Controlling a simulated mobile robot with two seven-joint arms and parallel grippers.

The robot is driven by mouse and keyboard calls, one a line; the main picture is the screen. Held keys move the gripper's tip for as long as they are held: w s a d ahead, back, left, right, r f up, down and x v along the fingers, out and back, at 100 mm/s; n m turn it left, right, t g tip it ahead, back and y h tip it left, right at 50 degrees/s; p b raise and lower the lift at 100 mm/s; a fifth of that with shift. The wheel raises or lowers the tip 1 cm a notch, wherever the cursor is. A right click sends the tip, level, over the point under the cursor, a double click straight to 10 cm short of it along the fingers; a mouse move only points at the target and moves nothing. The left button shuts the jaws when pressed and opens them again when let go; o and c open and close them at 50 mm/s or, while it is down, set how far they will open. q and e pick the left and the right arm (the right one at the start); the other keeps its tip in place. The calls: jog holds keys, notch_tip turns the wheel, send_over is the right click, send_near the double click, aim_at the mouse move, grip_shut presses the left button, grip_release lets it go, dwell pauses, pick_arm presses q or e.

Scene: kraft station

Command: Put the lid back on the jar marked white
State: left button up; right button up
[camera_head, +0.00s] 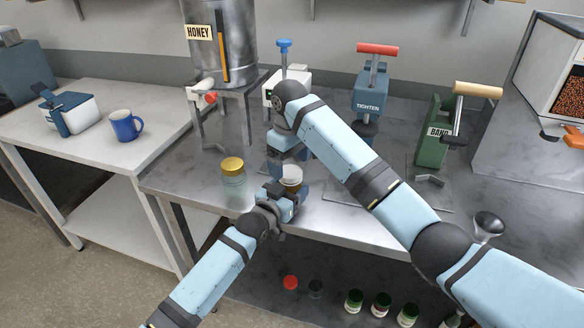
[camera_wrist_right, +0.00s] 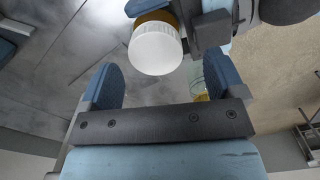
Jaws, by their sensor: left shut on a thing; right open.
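My left gripper (camera_head: 291,193) is shut on a small jar with a white, ribbed, lid-like top (camera_head: 291,172) at the bench's front edge. In the right wrist view this white top (camera_wrist_right: 157,50) shows with an amber-brown band behind it; I cannot tell how firmly it sits. My right gripper (camera_wrist_right: 162,85) is open and empty, its two blue fingers spread just short of the white top. In the head view it is above and behind the held jar, partly hidden by its arm. A glass jar with a gold lid (camera_head: 232,165) stands upright to the left.
A honey tank (camera_head: 222,45) on a stand is behind the jars. A blue press marked TIGHTEN (camera_head: 370,95) and a green press (camera_head: 433,135) stand to the right. A funnel (camera_head: 489,224) lies near the front edge. Several small jars (camera_head: 381,303) are below the bench. A blue mug (camera_head: 125,126) is on the left table.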

notch_tip(320, 180, up, 2)
jog(key=shift+r, duration=0.15)
jog(key=shift+d, duration=0.1)
jog(key=shift+c, duration=0.5)
jog(key=n, duration=0.3)
jog(key=r+n, duration=0.1)
jog(key=n, duration=0.2)
jog(key=shift+w, duration=0.15)
jog(key=n, duration=0.6)
jog(key=shift+a+r+n, duration=0.25)
jog(key=shift+r+n, duration=0.15)
jog(key=n, duration=0.6)
jog(key=shift+r+n, duration=0.35)
jog(key=shift+n, duration=0.05)
jog(key=n, duration=0.4)
jog(key=shift+d+r, duration=0.1)
jog(key=shift+r, duration=0.1)
jog(key=n, duration=0.4)
